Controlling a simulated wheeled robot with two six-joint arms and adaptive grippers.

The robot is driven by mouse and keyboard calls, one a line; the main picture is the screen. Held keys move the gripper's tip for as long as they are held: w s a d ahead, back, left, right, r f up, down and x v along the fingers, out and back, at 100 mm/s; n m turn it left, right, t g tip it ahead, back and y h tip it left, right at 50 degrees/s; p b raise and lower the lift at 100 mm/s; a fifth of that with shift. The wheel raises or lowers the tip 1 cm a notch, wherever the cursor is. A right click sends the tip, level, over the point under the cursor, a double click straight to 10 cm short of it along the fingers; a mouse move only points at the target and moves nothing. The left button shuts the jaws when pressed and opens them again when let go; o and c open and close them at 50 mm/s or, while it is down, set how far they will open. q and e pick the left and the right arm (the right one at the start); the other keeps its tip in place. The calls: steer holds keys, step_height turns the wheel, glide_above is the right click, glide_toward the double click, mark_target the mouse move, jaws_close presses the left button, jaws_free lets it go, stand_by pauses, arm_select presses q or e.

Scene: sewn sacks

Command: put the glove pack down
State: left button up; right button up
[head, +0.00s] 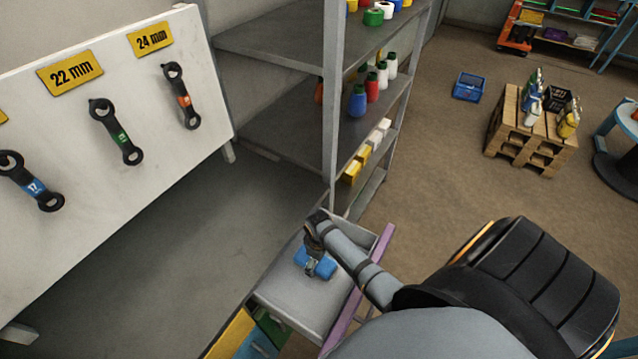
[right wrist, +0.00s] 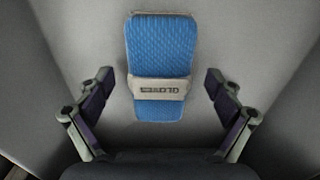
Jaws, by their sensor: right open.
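The glove pack (right wrist: 160,48) is a flat blue textured bundle with a pale band lettered "GLOVES". It lies on the light grey floor of an open drawer (head: 285,288), and its blue shows in the head view (head: 322,267) partly behind my gripper. My right gripper (right wrist: 160,95) is open, with one finger on each side of the pack and a gap to both. In the head view my right gripper (head: 314,262) points down into the drawer over the pack. My left gripper is in neither view.
A purple drawer front (head: 358,290) stands right of the drawer. A grey shelf rack (head: 290,130) with bottles and boxes rises behind it. A white board (head: 75,140) with wrenches is at left. A pallet stack (head: 530,135) and blue crate (head: 469,86) stand on open floor.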

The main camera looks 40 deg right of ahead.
step_height(320, 180, up, 12)
stand_by(0.3)
steer(key=shift+r, duration=0.1)
stand_by(0.3)
